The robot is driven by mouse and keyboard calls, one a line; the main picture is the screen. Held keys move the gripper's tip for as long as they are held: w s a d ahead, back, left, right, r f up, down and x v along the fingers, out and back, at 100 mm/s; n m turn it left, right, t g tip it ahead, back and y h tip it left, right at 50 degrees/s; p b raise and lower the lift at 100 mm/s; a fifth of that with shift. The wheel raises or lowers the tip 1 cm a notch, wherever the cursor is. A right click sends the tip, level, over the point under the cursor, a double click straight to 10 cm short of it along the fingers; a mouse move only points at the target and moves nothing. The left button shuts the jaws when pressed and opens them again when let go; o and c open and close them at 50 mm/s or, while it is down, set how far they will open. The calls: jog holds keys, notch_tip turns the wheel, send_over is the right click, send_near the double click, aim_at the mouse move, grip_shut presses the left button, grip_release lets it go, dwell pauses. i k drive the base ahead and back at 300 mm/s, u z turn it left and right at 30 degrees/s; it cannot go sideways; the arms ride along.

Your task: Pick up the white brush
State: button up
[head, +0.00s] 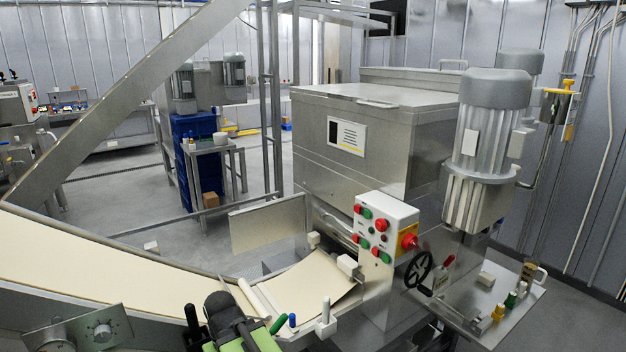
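A small white piece with an upright grey handle (326,319) stands on the metal edge at the bottom middle; it may be the white brush, but it is too small to be sure. A dark and lime-green part, which looks like my arm with my gripper (226,308), rises from the bottom edge left of it. A gap with a green-handled and a blue-tipped item lies between them. I cannot make out the fingers or whether they hold anything.
A pale dough sheet (95,276) runs along the conveyor into a large steel machine (365,140) with a control box (385,226) and handwheel (418,269). A metal side shelf (478,312) at the right holds several small items. Open floor (265,225) lies behind the conveyor.

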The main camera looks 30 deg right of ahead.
aim_at(326, 310)
jog(key=z, duration=1.65)
jog(key=k, duration=0.8)
jog(key=u, duration=0.15)
jog(key=i, duration=0.5)
